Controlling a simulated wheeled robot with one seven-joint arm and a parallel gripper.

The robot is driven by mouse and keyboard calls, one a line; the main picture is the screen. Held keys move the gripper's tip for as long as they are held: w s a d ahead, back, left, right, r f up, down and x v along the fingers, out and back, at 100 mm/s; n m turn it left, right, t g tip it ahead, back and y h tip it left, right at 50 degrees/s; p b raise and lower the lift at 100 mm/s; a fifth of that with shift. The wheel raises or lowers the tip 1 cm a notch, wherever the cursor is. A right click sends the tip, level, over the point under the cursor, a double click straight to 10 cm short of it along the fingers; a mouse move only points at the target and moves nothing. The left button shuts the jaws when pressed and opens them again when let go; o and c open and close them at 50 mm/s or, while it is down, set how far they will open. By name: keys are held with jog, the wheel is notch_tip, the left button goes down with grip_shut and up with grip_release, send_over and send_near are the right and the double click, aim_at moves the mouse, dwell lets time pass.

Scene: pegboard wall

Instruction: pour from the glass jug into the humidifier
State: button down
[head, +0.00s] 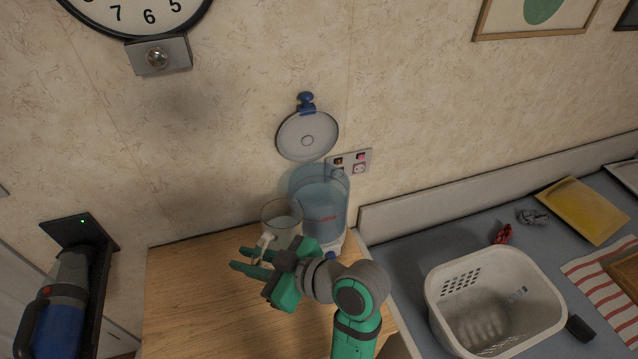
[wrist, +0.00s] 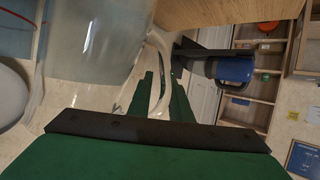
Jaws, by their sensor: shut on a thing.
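The glass jug (head: 283,217) is clear and stands out from the end of my gripper (head: 255,262), just left of the humidifier. My gripper is shut on the jug's handle (head: 265,246). In the wrist view the jug (wrist: 98,40) fills the upper left, and its handle (wrist: 160,70) runs down between my green fingers (wrist: 160,95). The humidifier (head: 322,212) has a translucent blue tank on a white base and stands at the back right of the wooden surface. Its round lid (head: 307,135) with a blue knob stands raised above the tank. I cannot tell the jug's liquid level.
The wooden surface (head: 190,290) is clear to the left. A white basket (head: 450,285) stands on the grey-blue counter at the right. A wall outlet (head: 359,168) is just behind the humidifier. A blue handheld vacuum (head: 58,305) hangs at the far left.

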jog(key=shift+r, duration=0.3)
jog(key=shift+r, duration=0.35)
jog(key=shift+w+r+m, duration=0.1)
jog(key=shift+r+m, duration=0.05)
jog(key=shift+m, duration=0.15)
jog(key=shift+d+r+g, duration=0.1)
jog(key=shift+r+g, duration=0.2)
jog(key=shift+r, duration=0.05)
jog(key=shift+w+r+m+y, duration=0.1)
jog(key=shift+r+m+y, duration=0.05)
jog(key=shift+m+y, duration=0.15)
jog(key=shift+r, duration=0.45)
jog(key=shift+w+r+m, duration=0.1)
jog(key=shift+r+m, duration=0.05)
jog(key=shift+m, duration=0.15)
